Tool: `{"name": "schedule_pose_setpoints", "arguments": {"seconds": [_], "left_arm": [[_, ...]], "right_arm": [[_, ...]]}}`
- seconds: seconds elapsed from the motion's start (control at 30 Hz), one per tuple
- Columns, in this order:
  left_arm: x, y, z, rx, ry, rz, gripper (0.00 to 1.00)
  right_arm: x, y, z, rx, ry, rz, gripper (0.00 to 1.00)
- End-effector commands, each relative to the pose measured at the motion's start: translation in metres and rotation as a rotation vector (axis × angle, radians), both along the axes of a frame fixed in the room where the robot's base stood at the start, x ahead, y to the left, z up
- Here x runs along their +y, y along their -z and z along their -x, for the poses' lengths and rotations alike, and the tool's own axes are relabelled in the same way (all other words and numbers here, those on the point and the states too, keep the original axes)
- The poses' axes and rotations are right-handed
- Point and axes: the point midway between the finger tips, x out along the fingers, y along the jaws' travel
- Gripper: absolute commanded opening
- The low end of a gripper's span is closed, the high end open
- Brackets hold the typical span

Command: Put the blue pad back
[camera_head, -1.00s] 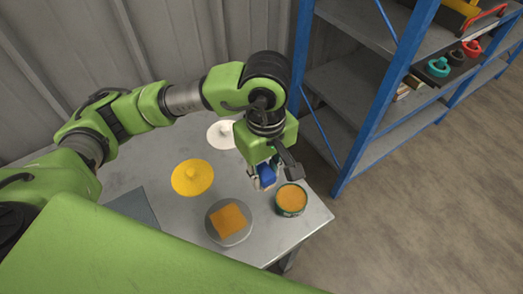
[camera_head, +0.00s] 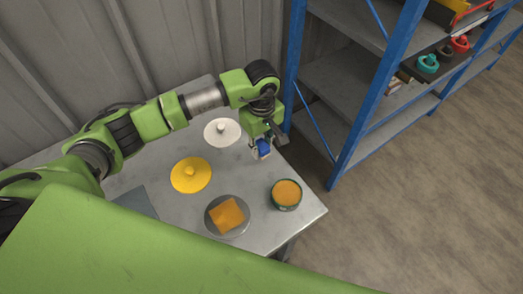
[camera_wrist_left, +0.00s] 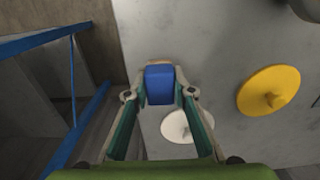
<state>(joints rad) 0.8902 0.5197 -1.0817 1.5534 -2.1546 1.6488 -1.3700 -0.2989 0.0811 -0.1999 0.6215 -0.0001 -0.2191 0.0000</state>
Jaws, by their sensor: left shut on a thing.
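The blue pad (camera_head: 263,148) is held in my left gripper (camera_head: 259,150), above the right side of the grey table (camera_head: 165,228). In the left wrist view the blue pad (camera_wrist_left: 160,84) sits between the fingertips of the left gripper (camera_wrist_left: 160,90), which are shut on it. A white disc with a central peg (camera_head: 222,132) lies on the table just left of the gripper. A yellow disc with a central peg (camera_head: 191,175) lies further left and nearer. My right gripper does not show.
A green round tin with orange content (camera_head: 286,194) stands near the table's right edge. A grey disc (camera_head: 229,232) bears an orange square cloth (camera_head: 227,215). A blue-framed shelf (camera_head: 381,85) stands right of the table, with red and teal things (camera_head: 428,64) on it. A corrugated wall is behind.

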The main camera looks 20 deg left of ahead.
Motion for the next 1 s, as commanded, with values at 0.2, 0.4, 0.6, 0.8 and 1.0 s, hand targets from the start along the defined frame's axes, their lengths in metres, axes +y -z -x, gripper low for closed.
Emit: {"name": "schedule_pose_setpoints", "arguments": {"seconds": [0.2, 0.4, 0.6, 0.8, 1.0], "left_arm": [[-0.001, 0.025, 0.002, 0.003, 0.000, 0.001, 0.06], [0.000, 0.027, 0.002, 0.002, 0.001, 0.000, 0.06], [0.000, 0.031, 0.002, 0.002, 0.000, 0.000, 0.06], [0.000, 0.029, 0.002, 0.002, 0.000, 0.000, 0.40], [0.000, 0.029, 0.002, 0.002, 0.000, 0.000, 0.40]], "right_arm": [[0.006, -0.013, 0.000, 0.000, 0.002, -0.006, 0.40], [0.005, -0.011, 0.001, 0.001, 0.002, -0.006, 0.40], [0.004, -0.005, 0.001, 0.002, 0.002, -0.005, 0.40], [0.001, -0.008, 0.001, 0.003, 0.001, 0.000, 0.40], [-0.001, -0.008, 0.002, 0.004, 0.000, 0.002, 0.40]]}}
